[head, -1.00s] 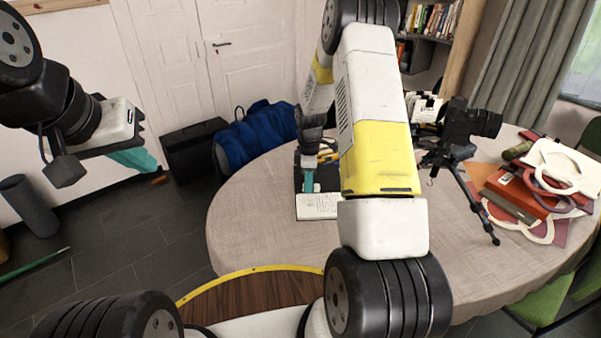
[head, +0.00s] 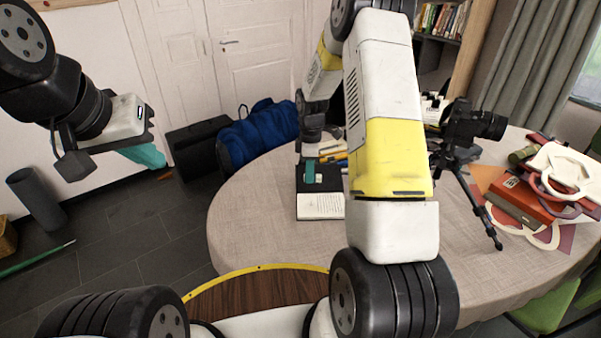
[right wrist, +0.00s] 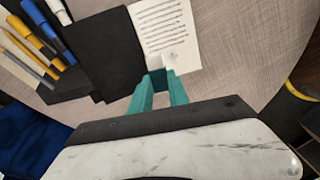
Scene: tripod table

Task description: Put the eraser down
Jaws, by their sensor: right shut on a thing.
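My right gripper (head: 313,172) has teal fingers and is over the open notebook with a black part and a lined white page (head: 320,206) on the table. It also shows in the right wrist view (right wrist: 158,80), where its fingers are close together by the page's edge. It is shut on the eraser, a small pale piece (head: 318,178) at the fingertips, mostly hidden by them. I cannot tell whether the eraser touches the notebook. My left gripper (head: 145,156) hangs in the air left of the table, seen side-on; its opening is unclear.
Pens and markers (right wrist: 40,40) lie beside the notebook. A camera on a small tripod (head: 470,130) stands to its right. A red box (head: 522,200) and pale cut-out shapes (head: 565,168) lie at the table's right. The front of the tablecloth (head: 270,225) is clear.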

